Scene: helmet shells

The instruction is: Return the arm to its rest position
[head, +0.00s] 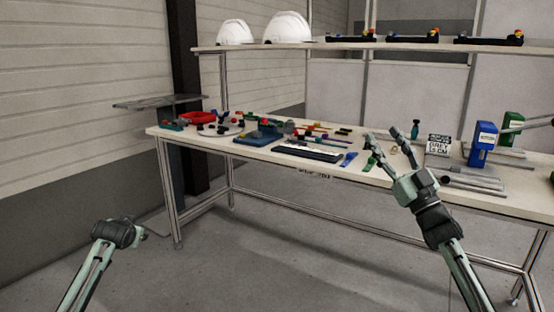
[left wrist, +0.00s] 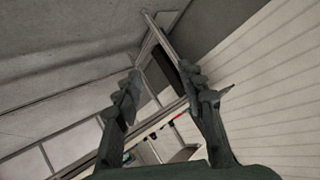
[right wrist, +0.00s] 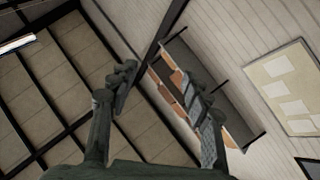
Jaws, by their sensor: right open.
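My right gripper (head: 384,138) is raised in front of the workbench (head: 350,182) in the head view, fingers pointing up and apart. The right wrist view shows its two fingers (right wrist: 160,82) spread with nothing between them, facing the ceiling and upper wall. My left arm comes in low at the left of the head view, clear of the bench; its fingers are hard to make out there. In the left wrist view the left gripper (left wrist: 162,85) has its fingers spread and empty. Two white helmet shells (head: 287,28) (head: 235,32) sit on the upper shelf, away from both grippers.
The bench holds a red tray (head: 198,117), a blue vise-like tool (head: 259,134), a keyboard-like dark strip (head: 308,152), a blue block (head: 482,145) and a green block (head: 511,128). Black trays (head: 412,38) stand on the shelf (head: 340,46). The floor before the bench is clear.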

